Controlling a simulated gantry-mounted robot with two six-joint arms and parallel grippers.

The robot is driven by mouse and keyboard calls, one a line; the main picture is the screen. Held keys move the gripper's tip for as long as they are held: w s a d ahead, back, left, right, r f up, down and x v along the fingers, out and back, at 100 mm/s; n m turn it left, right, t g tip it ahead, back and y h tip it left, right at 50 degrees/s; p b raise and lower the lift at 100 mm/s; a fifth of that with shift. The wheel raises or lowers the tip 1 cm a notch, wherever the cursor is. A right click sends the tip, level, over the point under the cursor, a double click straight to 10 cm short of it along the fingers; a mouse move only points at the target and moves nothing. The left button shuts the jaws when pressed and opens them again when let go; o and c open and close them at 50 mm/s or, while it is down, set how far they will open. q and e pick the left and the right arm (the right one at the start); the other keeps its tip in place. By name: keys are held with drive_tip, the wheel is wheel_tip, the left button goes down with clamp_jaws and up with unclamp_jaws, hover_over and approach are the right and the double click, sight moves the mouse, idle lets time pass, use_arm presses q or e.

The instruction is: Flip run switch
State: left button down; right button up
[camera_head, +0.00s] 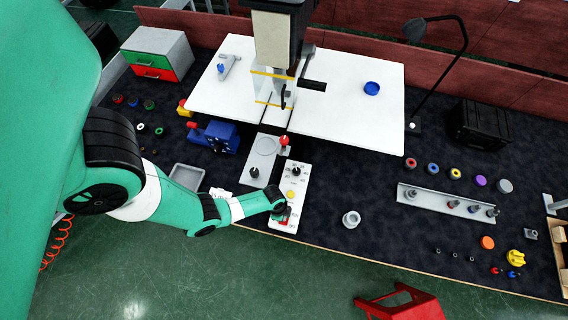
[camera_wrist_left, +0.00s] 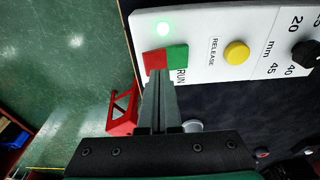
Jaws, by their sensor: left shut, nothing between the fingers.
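The white control panel (camera_head: 301,186) lies at the front middle of the bench in the head view; it also fills the top right of the left wrist view (camera_wrist_left: 205,25). The run switch is a red and green rocker (camera_wrist_left: 178,56) beside the word RUN. My left gripper (camera_head: 281,211) is shut and empty, over the switch end of the panel. In the wrist view its fingertips (camera_wrist_left: 161,74) overlap the switch's lower edge, close to the red half; I cannot tell whether they touch. A green light (camera_wrist_left: 164,29) glows near the switch. My right gripper is out of view.
A yellow RELEASE button (camera_wrist_left: 236,53) and a black dial (camera_wrist_left: 305,54) sit along the panel. A red-knobbed lever (camera_head: 284,141) stands behind it. A grey ring (camera_head: 351,219) lies to the right, and a grey tray (camera_head: 187,176) to the left. A red stool (camera_head: 400,303) stands on the floor.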

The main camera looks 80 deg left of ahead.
use_arm(q)
drive_tip(key=shift+f+b, duration=1.2)
drive_tip(key=shift+f, duration=0.1)
idle(0.4)
drive_tip(key=shift+r, duration=0.1)
wheel_tip(320, 180, up, 7)
drive_tip(key=p, duration=0.7)
idle(0.3)
